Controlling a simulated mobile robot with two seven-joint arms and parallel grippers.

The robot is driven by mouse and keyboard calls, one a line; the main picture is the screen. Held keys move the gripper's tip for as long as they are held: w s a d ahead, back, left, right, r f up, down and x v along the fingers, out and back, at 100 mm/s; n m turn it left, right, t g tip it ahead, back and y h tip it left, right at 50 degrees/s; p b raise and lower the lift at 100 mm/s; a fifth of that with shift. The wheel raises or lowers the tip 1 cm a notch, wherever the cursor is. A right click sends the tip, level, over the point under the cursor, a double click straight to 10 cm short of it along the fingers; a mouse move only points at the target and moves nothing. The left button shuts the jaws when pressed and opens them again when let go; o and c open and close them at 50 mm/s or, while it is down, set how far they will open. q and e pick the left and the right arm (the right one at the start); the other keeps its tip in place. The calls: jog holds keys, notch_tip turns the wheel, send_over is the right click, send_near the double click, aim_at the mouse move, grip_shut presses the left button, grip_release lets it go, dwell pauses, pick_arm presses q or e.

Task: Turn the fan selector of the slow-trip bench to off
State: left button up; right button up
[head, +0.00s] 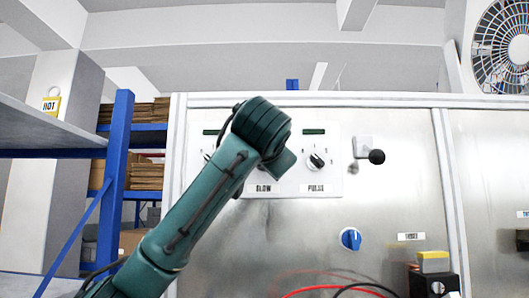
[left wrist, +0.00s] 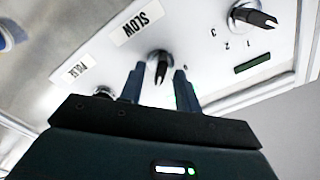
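The control plate (head: 341,187) on the metal panel carries dial knobs and labels SLOW (head: 264,188) and one like PULSE (head: 314,188). In the head view my left arm covers the knob above SLOW. In the left wrist view that dark pointer knob (left wrist: 161,66), beside the SLOW label (left wrist: 138,22), lies between the two fingertips of my left gripper (left wrist: 160,82). The fingers are apart on either side of it; contact cannot be told. Another knob (left wrist: 253,17) with digits is up to the right. I cannot tell which knob is the fan selector. My right gripper is not in view.
A black ball-ended lever (head: 376,157) and a blue knob (head: 351,238) are on the panel to the right. Red and black cables run by a yellow-topped box (head: 433,262) low right. A blue shelf rack (head: 117,170) stands left; a caged fan (head: 503,48) hangs top right.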

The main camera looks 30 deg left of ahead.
pick_arm(q)
jog(key=shift+c, duration=0.2)
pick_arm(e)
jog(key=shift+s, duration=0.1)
pick_arm(q)
grip_shut()
jog(key=shift+f, duration=0.1)
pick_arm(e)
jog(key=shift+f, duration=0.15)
pick_arm(q)
jog(key=n+b, duration=0.2)
jog(key=n, duration=0.7)
jog(key=n+b, duration=0.2)
jog(key=n, duration=0.6)
jog(key=shift+s+a+n, duration=0.1)
jog(key=shift+a+n, duration=0.1)
jog(key=shift+n, duration=0.2)
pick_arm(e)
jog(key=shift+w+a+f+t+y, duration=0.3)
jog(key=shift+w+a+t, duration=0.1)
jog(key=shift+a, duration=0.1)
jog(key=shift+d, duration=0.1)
